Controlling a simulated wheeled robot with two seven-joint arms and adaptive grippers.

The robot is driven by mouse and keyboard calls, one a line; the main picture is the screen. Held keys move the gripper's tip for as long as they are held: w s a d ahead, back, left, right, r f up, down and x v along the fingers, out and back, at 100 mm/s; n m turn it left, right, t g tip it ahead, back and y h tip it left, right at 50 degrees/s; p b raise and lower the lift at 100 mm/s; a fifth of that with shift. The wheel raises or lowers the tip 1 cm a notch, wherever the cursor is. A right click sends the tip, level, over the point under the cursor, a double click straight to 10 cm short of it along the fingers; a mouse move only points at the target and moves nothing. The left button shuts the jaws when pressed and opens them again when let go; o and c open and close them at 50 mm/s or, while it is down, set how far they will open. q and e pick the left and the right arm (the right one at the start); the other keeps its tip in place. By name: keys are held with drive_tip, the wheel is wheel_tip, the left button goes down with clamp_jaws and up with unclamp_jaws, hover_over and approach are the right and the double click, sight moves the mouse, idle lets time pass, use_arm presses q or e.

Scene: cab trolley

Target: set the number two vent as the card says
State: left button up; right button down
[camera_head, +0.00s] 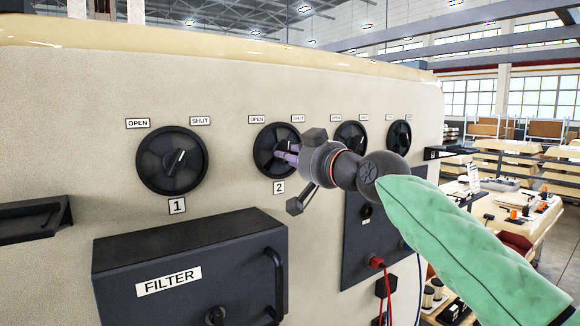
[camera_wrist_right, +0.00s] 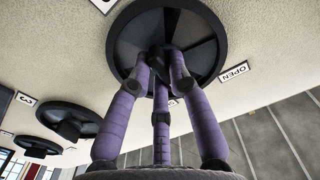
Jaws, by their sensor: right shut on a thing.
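The number two vent (camera_head: 264,140) is a round black dial on the cream panel, with an OPEN label at its upper left, a SHUT label at its upper right and a 2 plate below. My right gripper (camera_head: 288,153) reaches it from the right and hides part of it. In the right wrist view, the purple fingers (camera_wrist_right: 160,70) are shut around the dark knob (camera_wrist_right: 157,56) in the middle of the dial (camera_wrist_right: 200,30). The knob's exact setting is hidden. I see no readable card. My left gripper is out of view.
Vent one (camera_head: 155,160) is to the left, its knob tilted up-right. Two more vents (camera_head: 350,132) (camera_head: 400,135) are to the right. A black FILTER box (camera_head: 225,262) juts out below. A dark socket panel (camera_head: 365,240) with red and blue cables lies below my right arm.

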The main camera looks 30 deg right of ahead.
drive_tip(key=shift+d+r+n+b, duration=0.1)
drive_tip(key=shift+n+b, duration=1.35)
drive_tip(key=shift+n, duration=2.15)
drive_tip(key=c, duration=1.1)
unclamp_jaws()
drive_tip(key=shift+w, duration=0.1)
drive_tip(key=shift+c, duration=0.2)
drive_tip(key=s+d, duration=0.1)
drive_tip(key=s, duration=1.1)
